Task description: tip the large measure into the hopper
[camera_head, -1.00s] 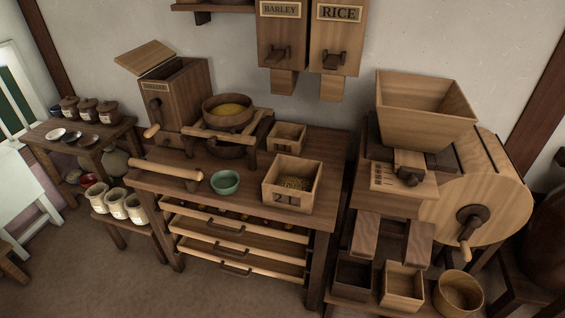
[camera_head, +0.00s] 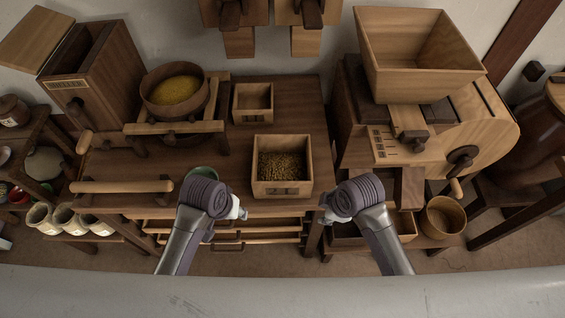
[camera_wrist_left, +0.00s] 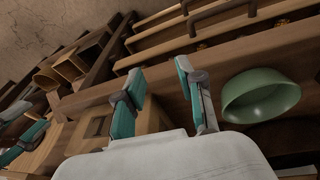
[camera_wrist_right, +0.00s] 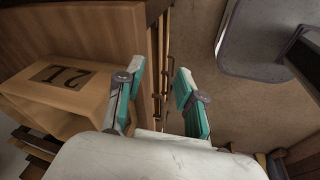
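The large measure is a square wooden box (camera_head: 282,186) with grain in it. It stands upright on the bench near its front edge; its "2L" label (camera_wrist_right: 65,76) shows in the right wrist view. The hopper (camera_head: 412,80) is a wide flared wooden bin atop the drum-shaped machine at the right; its visible inside looks empty. My left gripper (camera_head: 242,212) is in front of the measure, to its left; its teal fingers are apart and empty in the left wrist view (camera_wrist_left: 163,92). My right gripper (camera_head: 326,212) is in front and to the right; its fingers are apart and empty (camera_wrist_right: 158,92).
A green bowl (camera_wrist_left: 262,92) sits close to my left gripper. A smaller wooden box (camera_head: 253,101) stands behind the measure. A round sieve with yellow grain (camera_head: 176,90) rests on a frame at the left. Partly open drawers (camera_head: 270,226) jut out under the bench.

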